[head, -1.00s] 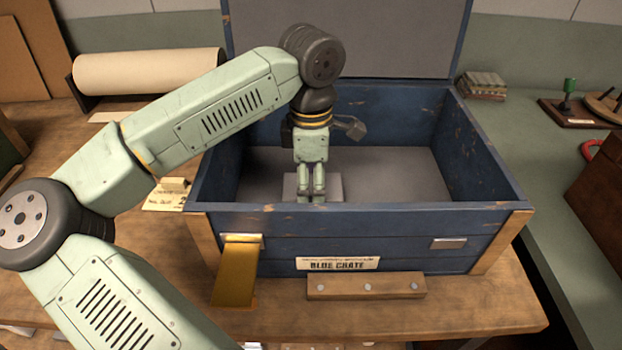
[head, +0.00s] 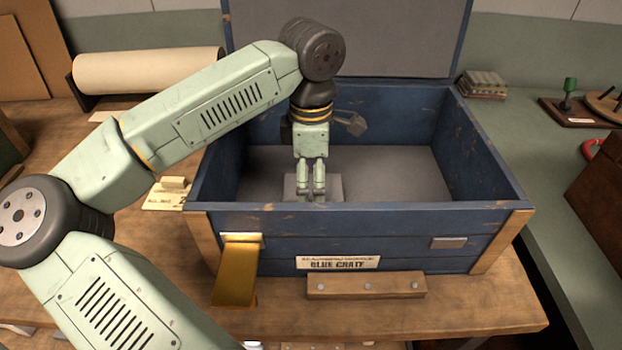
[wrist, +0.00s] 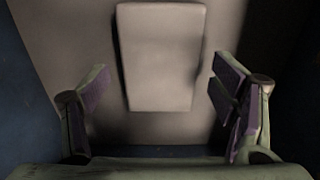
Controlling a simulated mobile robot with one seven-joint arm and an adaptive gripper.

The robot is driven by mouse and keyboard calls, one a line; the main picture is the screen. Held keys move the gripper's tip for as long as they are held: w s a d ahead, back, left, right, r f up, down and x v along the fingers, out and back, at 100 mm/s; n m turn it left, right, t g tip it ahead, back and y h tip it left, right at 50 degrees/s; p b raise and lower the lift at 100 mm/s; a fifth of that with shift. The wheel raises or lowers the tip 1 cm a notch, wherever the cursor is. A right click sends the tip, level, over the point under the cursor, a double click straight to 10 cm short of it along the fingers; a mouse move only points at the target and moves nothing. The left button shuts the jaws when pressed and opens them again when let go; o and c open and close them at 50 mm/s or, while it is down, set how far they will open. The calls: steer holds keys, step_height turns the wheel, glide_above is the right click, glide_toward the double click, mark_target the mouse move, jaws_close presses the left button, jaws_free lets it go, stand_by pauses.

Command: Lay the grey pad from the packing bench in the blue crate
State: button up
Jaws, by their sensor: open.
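The blue crate (head: 440,215) stands on the wooden bench with its lid raised at the back. The grey pad (wrist: 163,60) lies on the crate's grey floor, near the front wall. In the head view the pad (head: 333,185) shows partly behind my gripper. My gripper (head: 312,196) is inside the crate, above the pad. In the wrist view my gripper (wrist: 160,125) is open, its fingers spread wide to either side of the pad and apart from it. The pad's near edge and both sides are clear of the fingers.
The crate walls stand close around my gripper, with the front wall (head: 290,225) nearest. A brass latch (head: 238,270) hangs at the front left. A paper roll (head: 150,70) lies at the back left. The crate floor (head: 400,175) is bare to the right.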

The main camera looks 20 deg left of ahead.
mark_target(312, 186)
step_height(312, 186, up, 11)
steer(key=shift+r+b, duration=0.2)
steer(key=shift+b, duration=0.25)
